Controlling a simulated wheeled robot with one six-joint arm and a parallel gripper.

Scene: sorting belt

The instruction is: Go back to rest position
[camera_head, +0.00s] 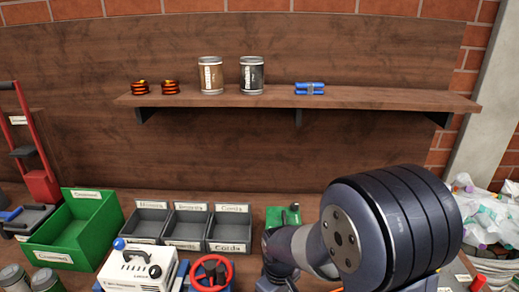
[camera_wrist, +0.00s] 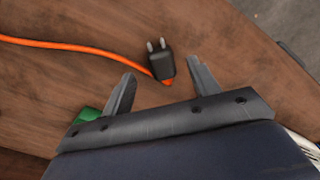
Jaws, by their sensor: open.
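My gripper (camera_wrist: 165,92) shows in the wrist view with its two fingers apart and nothing between them. A black two-pin plug (camera_wrist: 160,62) on an orange cable (camera_wrist: 80,47) lies on the wooden surface past the fingertips, in line with the gap between them. I cannot tell how far below the fingers it is. In the head view my dark arm fills the lower right, and the gripper is hidden behind it or out of frame.
A wooden shelf (camera_head: 275,98) holds two cans, orange-black coils and a blue item. On the bench stand a green bin (camera_head: 85,225), small grey bins (camera_head: 185,220), a white device (camera_head: 135,270) and a red wheel (camera_head: 212,272). A filled bag (camera_head: 480,210) sits far right.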

